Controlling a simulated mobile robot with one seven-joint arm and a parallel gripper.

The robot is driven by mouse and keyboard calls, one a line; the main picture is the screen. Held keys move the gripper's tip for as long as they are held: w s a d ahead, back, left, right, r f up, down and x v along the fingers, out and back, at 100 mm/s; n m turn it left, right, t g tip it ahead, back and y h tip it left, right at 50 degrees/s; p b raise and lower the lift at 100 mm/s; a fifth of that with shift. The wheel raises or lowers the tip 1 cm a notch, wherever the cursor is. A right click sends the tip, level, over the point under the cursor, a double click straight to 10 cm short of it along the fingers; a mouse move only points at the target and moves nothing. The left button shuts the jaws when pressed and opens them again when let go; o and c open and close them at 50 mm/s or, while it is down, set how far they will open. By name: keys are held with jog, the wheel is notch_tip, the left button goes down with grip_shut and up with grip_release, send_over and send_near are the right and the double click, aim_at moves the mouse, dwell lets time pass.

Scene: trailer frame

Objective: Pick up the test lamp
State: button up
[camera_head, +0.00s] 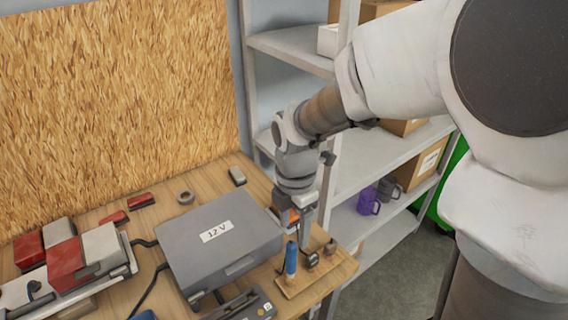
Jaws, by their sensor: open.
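A wooden rack (318,272) stands at the bench's right front corner. A blue-handled tool (291,258) stands upright in its left end and looks like the test lamp, though I cannot be sure. Small dark items (312,259) stand to its right in the rack. My gripper (298,222) points down just behind the rack, above and behind the blue handle and apart from it. It is open. An orange patch (287,216) shows beside its fingers; I cannot tell what it belongs to. The fingertips are partly hidden.
A grey box marked 12 V (190,250) stands left of the rack, with black cables. A meter-like device (243,306) lies in front. Red and grey blocks (62,262) sit at left.

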aim_at(293, 246)
notch_tip(293, 246, down, 8)
jog(key=shift+r, duration=0.15)
jog(key=shift+w+a+f+p, duration=0.1)
jog(key=shift+w+f+p, duration=0.1)
jog(key=shift+f, duration=1.1)
jog(key=shift+w+a+f+p, duration=0.1)
jog(key=shift+w+f+p, duration=0.1)
jog(key=shift+f, duration=1.1)
jog(key=shift+c, duration=0.3)
jog(key=c, duration=0.9)
